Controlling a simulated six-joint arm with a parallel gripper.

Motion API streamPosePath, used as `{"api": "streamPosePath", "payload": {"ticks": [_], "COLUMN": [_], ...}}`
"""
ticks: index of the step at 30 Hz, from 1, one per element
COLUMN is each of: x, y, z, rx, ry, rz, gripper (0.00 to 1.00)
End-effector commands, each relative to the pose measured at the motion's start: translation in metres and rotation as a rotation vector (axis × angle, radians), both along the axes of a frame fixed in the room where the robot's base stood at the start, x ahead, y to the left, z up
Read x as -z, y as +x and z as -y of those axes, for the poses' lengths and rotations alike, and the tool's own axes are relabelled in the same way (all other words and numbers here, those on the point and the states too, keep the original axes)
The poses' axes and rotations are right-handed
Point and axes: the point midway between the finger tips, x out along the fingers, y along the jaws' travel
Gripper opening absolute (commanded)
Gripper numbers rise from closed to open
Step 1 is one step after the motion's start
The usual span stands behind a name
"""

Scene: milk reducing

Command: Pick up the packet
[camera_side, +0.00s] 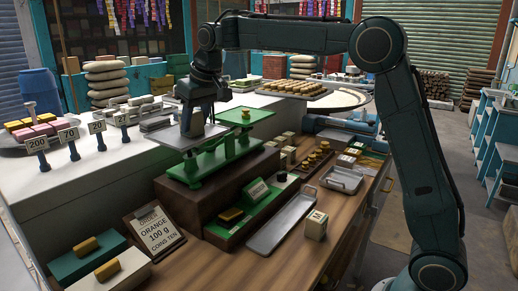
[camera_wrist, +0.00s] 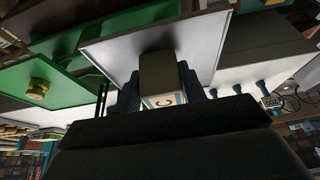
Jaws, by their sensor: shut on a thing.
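My gripper (camera_side: 194,122) is over the grey left pan (camera_side: 168,140) of the green balance scale (camera_side: 200,165), fingers pointing down. In the wrist view my gripper (camera_wrist: 160,92) is shut on a small box-like packet (camera_wrist: 163,75) with a pale, marked end. The grey pan (camera_wrist: 205,55) lies right beyond the packet; I cannot tell whether they touch. The other pan, green (camera_side: 252,116), carries a small yellow weight (camera_side: 246,114), also seen in the wrist view (camera_wrist: 37,88). In the side view the fingers largely hide the held packet.
A pale cube-shaped packet (camera_side: 316,226) stands at the counter's front beside a long metal tray (camera_side: 282,224). An order board (camera_side: 156,232) reads orange, 100 g. Several more packets (camera_side: 288,139) and brass weights (camera_side: 316,157) stand right of the scale. Numbered signs (camera_side: 68,134) stand at left.

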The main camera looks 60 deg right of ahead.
Motion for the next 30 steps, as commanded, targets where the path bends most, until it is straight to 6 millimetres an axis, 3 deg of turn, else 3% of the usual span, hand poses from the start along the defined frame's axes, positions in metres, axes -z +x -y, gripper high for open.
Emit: {"api": "streamPosePath", "payload": {"ticks": [8,24,30], "x": [-0.013,-0.075,-0.089], "y": [0.001,0.001,0.001], "z": [0.000,0.000,0.001], "rx": [0.000,-0.001,0.002], "ry": [0.000,0.000,-0.005], "rz": [0.002,0.002,0.001], "gripper": [0.13,0.13,0.13]}}
